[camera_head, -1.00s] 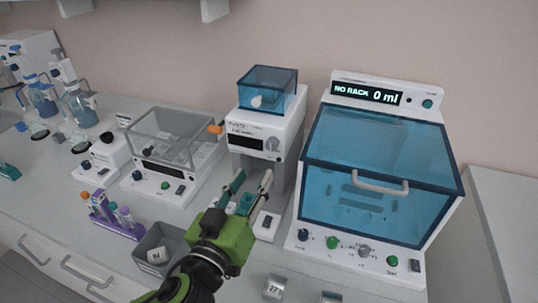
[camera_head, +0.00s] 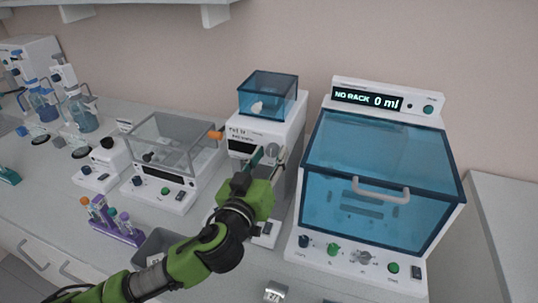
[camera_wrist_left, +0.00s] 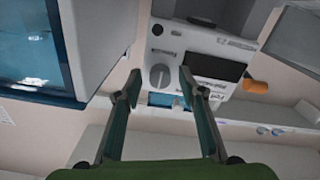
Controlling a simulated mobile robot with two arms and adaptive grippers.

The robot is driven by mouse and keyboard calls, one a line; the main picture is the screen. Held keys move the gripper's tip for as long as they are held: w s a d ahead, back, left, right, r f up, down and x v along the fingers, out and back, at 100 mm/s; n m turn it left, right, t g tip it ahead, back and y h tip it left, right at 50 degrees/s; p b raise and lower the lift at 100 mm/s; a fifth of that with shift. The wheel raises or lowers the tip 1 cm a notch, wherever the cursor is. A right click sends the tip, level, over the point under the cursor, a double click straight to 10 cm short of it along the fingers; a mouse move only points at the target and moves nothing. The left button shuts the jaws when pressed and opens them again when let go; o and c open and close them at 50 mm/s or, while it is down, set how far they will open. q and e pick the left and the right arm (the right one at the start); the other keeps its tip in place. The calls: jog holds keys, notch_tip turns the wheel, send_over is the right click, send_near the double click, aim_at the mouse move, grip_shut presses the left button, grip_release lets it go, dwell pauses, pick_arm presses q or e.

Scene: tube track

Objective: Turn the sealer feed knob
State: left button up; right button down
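The sealer (camera_head: 285,133) is the white upright machine in the middle of the head view, with a blue clear hopper on top and a dark display (camera_head: 241,147) on its front. Its grey round feed knob (camera_head: 272,150) is right of the display. In the left wrist view, which is turned over, the knob (camera_wrist_left: 160,77) shows between the fingertips. My left gripper (camera_head: 267,158) is open in front of the panel, one finger on each side of the knob (camera_wrist_left: 160,80), with gaps showing on both sides. I see no contact. My right gripper is out of view.
A blue-lidded machine (camera_head: 385,190) reading "NO RACK 0 ml" stands close on the right. An orange part (camera_head: 215,135) sticks out left of the sealer. A clear-covered device (camera_head: 170,150), a purple tube rack (camera_head: 118,225) and a grey bin (camera_head: 152,246) are on the left.

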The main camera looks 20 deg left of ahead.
pick_arm(q)
jog(key=shift+c, duration=0.4)
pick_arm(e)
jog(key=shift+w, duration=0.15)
pick_arm(q)
grip_shut()
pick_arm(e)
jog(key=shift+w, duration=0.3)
pick_arm(q)
jog(key=shift+m, duration=0.3)
jog(key=shift+m, duration=1)
jog(key=m+p, duration=0.1)
jog(key=m, duration=0.1)
jog(key=shift+r+m, duration=0.1)
jog(key=shift+m, duration=0.2)
jog(key=m+p, duration=0.2)
jog(key=m, duration=0.4)
jog(key=shift+p, duration=0.4)
jog(key=m+p, duration=0.1)
jog(key=m, duration=0.2)
jog(key=shift+m+p, duration=0.85)
jog(key=shift+m, duration=0.85)
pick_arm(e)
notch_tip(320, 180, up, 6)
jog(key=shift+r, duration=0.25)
